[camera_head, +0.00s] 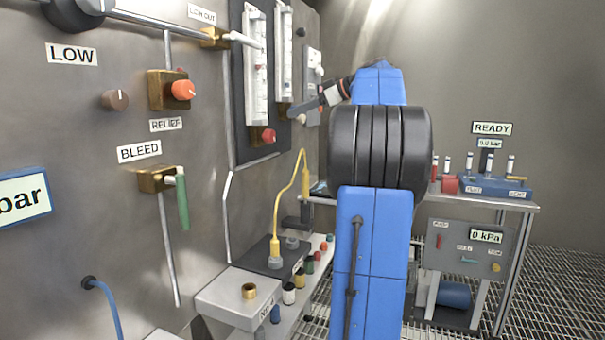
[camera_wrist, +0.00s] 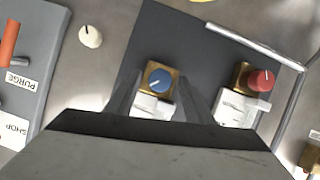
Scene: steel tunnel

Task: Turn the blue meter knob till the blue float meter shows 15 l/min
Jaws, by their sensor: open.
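The blue meter knob (camera_wrist: 159,79) sits on a brass block on the dark panel, with a pale pointer line on its face. My gripper (camera_wrist: 161,90) is open, with one finger on each side of the knob; I cannot tell whether they touch it. In the head view my gripper (camera_head: 304,110) is at the foot of the farther float meter (camera_head: 284,45) and hides the blue knob. That meter stands above the blue knob's place; its reading is too small to make out.
A red knob (camera_wrist: 261,80) sits beside the blue one, under the nearer float meter (camera_head: 256,70). A metal rail (camera_wrist: 240,41) runs near the panel's edge.

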